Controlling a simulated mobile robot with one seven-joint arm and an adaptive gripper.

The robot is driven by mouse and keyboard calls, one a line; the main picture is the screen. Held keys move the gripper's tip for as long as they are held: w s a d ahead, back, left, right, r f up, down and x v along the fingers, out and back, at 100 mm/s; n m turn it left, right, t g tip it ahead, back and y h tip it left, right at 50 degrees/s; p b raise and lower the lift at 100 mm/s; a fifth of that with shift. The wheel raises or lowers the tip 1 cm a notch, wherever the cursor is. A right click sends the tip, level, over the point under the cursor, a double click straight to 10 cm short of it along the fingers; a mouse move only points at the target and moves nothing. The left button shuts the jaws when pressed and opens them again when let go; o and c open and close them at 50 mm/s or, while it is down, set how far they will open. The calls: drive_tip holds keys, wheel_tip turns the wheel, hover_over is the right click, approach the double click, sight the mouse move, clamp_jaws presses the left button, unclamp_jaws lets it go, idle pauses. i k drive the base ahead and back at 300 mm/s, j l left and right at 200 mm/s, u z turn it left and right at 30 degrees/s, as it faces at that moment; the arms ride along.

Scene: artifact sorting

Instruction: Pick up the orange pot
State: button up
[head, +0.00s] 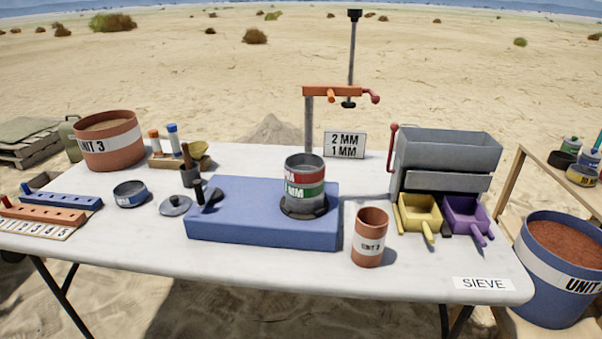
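An orange-brown pot (369,240) stands upright near the front edge of the white table, right of the blue block. It has a white label that seems to read UNIT 2, and its dark mouth faces up; I cannot see what is inside. A larger orange-brown pot (125,153) labelled UNIT 3 stands at the table's back left, filled with a sandy material. My gripper is not in view.
The blue block (240,228) bears a banded sieve stack (305,180). A grey sieve box (447,150) with yellow (416,210) and purple (465,213) scoops stands right. A blue UNIT bucket (540,270) stands beyond the table (300,272). The front strip has free room.

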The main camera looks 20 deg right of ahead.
sight(371, 223)
drive_tip(key=k+l+z, duration=0.1)
drive_tip(key=l+z, duration=0.9)
drive_tip(key=l, duration=0.15)
drive_tip(key=i+j, duration=0.05)
